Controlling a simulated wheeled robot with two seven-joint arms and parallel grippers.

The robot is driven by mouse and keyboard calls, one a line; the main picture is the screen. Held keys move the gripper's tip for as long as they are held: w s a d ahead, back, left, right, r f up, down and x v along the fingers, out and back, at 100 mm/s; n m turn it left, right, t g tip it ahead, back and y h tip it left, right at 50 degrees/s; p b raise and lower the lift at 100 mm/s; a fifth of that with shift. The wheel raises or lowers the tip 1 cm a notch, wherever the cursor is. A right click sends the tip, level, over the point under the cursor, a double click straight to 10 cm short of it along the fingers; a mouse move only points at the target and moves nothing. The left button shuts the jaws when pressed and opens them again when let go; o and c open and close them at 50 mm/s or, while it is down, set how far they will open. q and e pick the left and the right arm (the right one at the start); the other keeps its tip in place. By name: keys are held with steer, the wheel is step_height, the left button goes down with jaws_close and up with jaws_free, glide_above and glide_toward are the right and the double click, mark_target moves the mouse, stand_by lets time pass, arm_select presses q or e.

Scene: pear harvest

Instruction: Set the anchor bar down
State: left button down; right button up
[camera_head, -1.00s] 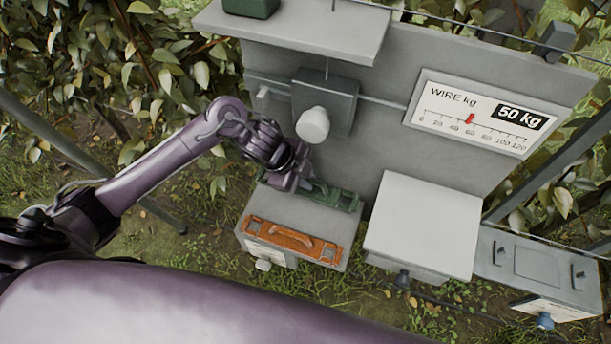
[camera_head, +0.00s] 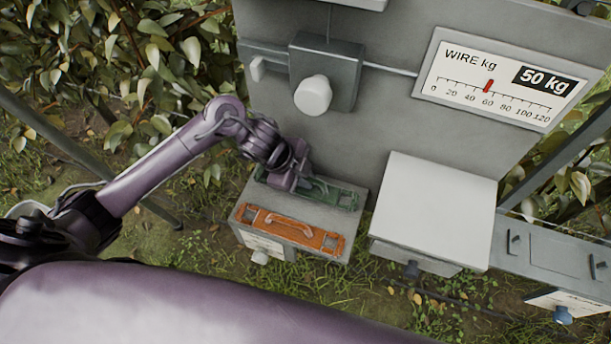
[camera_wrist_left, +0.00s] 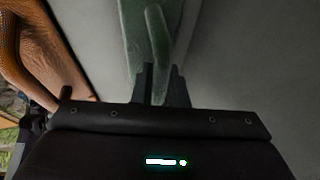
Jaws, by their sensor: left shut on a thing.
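A green bar (camera_head: 341,198) with a raised handle lies along the back of a grey box top, against the grey panel. My left gripper (camera_head: 303,184) is at the left part of the green bar. In the left wrist view the gripper (camera_wrist_left: 160,78) is shut on the green bar's handle (camera_wrist_left: 156,40). An orange bar (camera_head: 290,230) with a handle lies in front of it on the same box, and its edge also shows in the left wrist view (camera_wrist_left: 45,50). I cannot tell which of the two the task calls the anchor bar. My right gripper is not in view.
The grey box (camera_head: 245,213) has a knob on its front. A white-topped box (camera_head: 440,200) stands to its right, with a lower grey box (camera_head: 550,255) beyond. The panel carries a white knob (camera_head: 313,95) and a wire gauge (camera_head: 500,80) with its red pointer near 60.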

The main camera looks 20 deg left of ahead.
arm_select(q)
steer(key=shift+f+b, duration=0.5)
steer(key=shift+f, duration=0.2)
steer(key=c, duration=1.4)
jaws_free()
steer(key=shift+s, duration=0.1)
